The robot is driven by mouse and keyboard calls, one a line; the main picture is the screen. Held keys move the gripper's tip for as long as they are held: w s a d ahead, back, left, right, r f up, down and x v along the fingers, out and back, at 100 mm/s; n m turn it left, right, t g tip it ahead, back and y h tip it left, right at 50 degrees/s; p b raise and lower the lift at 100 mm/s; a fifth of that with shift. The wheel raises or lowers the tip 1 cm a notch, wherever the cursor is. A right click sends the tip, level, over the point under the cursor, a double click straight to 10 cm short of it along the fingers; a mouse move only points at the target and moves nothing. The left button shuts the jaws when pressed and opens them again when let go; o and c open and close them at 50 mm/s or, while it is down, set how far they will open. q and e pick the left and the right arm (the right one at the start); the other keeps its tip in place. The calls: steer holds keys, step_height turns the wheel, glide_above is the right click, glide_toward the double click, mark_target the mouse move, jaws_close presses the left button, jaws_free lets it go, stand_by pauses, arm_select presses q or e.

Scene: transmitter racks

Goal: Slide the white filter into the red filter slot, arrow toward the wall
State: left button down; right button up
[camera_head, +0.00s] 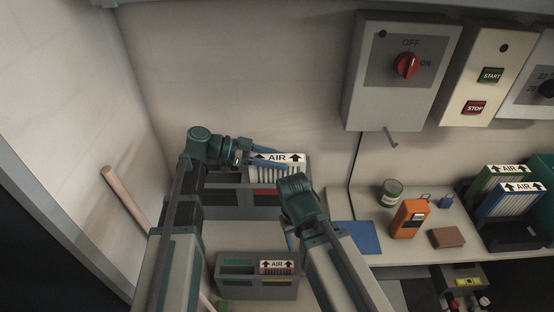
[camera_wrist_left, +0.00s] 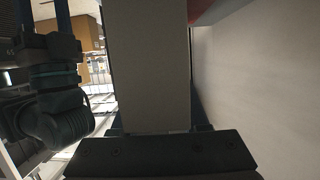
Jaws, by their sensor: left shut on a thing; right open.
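The white filter (camera_head: 278,174) has a white top label reading AIR, with arrows pointing up the picture toward the back wall. My left gripper (camera_head: 262,152) is shut on it near its top left. The filter stands upright at the right part of a grey slotted box (camera_head: 225,203), directly over the red-marked slot (camera_head: 265,191). I cannot tell how deep its lower edge sits. In the left wrist view, a pale flat panel (camera_wrist_left: 150,65), likely the filter, rises from the gripper. My right gripper (camera_head: 290,238) is open, mostly hidden behind its own wrist, lower and nearer.
A lower grey box (camera_head: 255,290) holds another AIR-labelled filter (camera_head: 277,266). The bench at right carries a blue sheet (camera_head: 357,238), a green can (camera_head: 391,192), an orange device (camera_head: 410,218) and a brown block (camera_head: 447,238). Green and blue filters (camera_head: 508,202) stand in a dark bin farther right.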

arm_select(q)
steer(key=shift+f+b, duration=0.5)
steer(key=shift+f, duration=0.05)
steer(key=shift+c, duration=1.7)
jaws_free()
steer(key=p+v, duration=0.3)
steer(key=v, duration=0.9)
steer(key=shift+p, duration=0.3)
